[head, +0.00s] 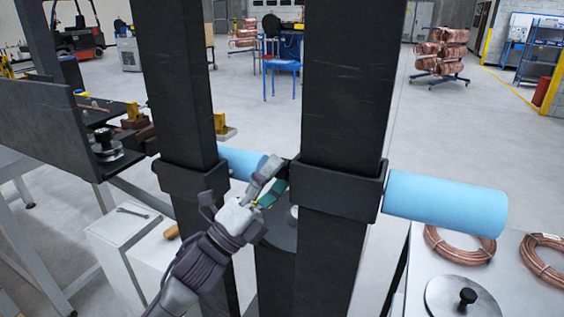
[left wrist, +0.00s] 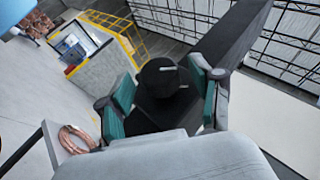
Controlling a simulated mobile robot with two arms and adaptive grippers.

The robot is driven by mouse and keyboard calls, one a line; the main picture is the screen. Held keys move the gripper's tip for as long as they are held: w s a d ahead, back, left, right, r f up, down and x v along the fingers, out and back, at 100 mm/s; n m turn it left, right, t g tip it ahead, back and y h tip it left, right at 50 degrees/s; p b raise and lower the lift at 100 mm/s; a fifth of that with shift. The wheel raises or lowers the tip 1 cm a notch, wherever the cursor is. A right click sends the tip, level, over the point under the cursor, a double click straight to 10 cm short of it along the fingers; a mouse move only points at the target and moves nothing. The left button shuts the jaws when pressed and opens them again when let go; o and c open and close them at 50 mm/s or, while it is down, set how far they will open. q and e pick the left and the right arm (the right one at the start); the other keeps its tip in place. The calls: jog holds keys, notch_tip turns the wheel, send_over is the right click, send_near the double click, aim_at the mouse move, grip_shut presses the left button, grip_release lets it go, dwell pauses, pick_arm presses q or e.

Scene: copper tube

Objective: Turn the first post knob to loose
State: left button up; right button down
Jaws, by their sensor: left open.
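Two dark upright posts stand in the head view, the left post (head: 175,80) and the right post (head: 345,80), each with a black collar. A black round knob (left wrist: 160,77) shows in the left wrist view between my teal-padded fingers, with a visible gap to each pad. In the head view my left gripper (head: 275,178) is open beside the right post's collar (head: 338,188); it hides most or all of the knob there. The knob's turn position cannot be read. My right gripper is not seen.
Light blue rollers (head: 445,203) stick out at collar height. A bench with copper coils (head: 458,246) and a black-knobbed disc (head: 462,300) stands at the right. A white box with a wrench (head: 133,211) is at lower left. Open floor lies behind.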

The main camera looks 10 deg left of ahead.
pick_arm(q)
jog(key=shift+w+d+r, duration=0.35)
jog(key=shift+d, duration=0.05)
